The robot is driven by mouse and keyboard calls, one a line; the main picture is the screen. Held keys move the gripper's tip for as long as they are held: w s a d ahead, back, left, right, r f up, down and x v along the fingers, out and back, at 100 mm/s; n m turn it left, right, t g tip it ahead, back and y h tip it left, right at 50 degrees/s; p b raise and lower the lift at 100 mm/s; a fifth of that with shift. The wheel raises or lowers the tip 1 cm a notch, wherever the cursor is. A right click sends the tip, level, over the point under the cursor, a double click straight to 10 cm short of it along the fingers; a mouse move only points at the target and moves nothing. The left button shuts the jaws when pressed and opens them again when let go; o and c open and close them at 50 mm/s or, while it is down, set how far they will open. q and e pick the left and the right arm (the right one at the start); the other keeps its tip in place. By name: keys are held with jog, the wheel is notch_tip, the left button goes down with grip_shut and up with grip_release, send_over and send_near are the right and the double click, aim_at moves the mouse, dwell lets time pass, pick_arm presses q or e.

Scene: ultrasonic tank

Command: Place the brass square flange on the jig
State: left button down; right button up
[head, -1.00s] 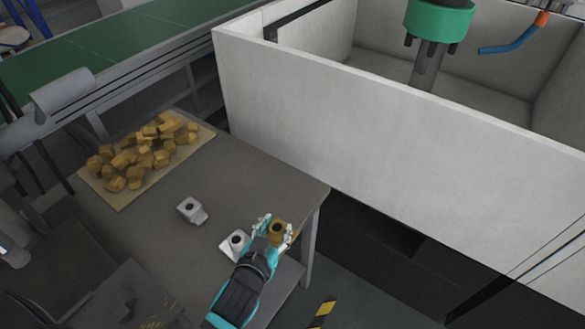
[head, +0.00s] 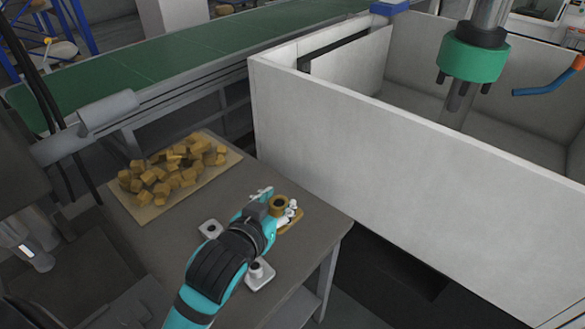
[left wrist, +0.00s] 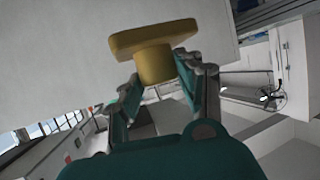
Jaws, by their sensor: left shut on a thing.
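The brass square flange (head: 279,205) has a flat plate and a round hub with a dark bore. My left gripper (head: 277,203) is shut on it, above the far right part of the grey table. In the left wrist view, the flange (left wrist: 154,42) shows its plate beyond the fingertips, with the hub between the fingers. Two pale square pieces with round hubs, one light grey (head: 211,229) and one whiter (head: 258,273), are on the table beside my left arm. I cannot tell whether either is the jig. My right gripper is not in view.
A flat tray (head: 149,213) with a heap of brass-coloured blocks (head: 172,173) lies at the table's far left. A large white-walled tank (head: 400,165) stands beyond the table's right edge. A green conveyor (head: 185,52) runs behind. The table (head: 185,262) is bare between the tray and pale pieces.

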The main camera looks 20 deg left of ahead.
pick_arm(q)
jog(key=w+a+f+p, duration=0.2)
jog(key=w+a+f, duration=0.5)
jog(key=a+f, duration=0.25)
jog(key=shift+y, duration=0.4)
jog(key=shift+w+a+f, duration=0.1)
jog(key=shift+a+f, duration=0.05)
jog(key=shift+f, duration=1.5)
jog(key=shift+w+a+f, duration=0.1)
jog(key=shift+a+f, duration=0.05)
jog(key=shift+f, duration=1.55)
jog(key=shift+a+f, duration=0.15)
jog(key=shift+f, duration=1.5)
jog(key=shift+f, duration=0.1)
jog(key=c, duration=1.2)
grip_release()
jog(key=shift+s+f, duration=0.15)
jog(key=o, duration=0.4)
jog(key=shift+c, duration=0.2)
